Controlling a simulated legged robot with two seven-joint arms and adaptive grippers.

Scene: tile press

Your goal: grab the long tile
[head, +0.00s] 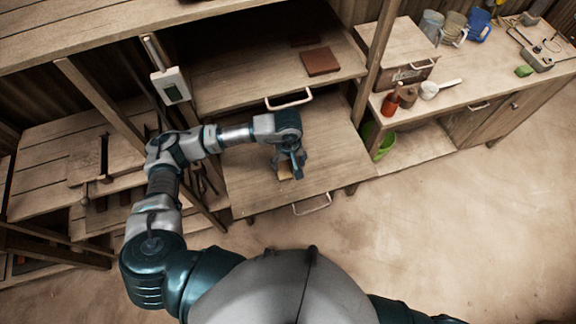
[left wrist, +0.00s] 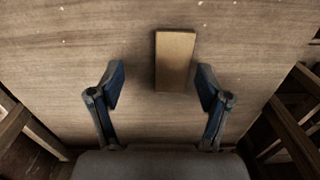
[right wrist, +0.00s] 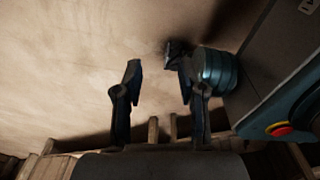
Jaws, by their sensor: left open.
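The long tile (left wrist: 175,60) is a tan rectangular block lying flat on the wooden surface (left wrist: 90,40). In the left wrist view it lies lengthwise away from me, its near end between my left gripper's fingertips (left wrist: 160,85), closer to the right finger. My left gripper (head: 291,165) is open above that surface, with nothing held. In the head view it partly hides the tile (head: 285,172). My right gripper (right wrist: 160,75) is open and empty in the right wrist view, with the floor behind it. It is not clearly visible in the head view.
A dark red-brown slab (head: 320,62) lies on the shelf above. A handle (head: 312,204) sits on the front edge of the lower surface. Mugs (head: 453,27) and a red-brown bottle (head: 390,101) stand on the right counter. A green bucket (head: 378,140) is below it.

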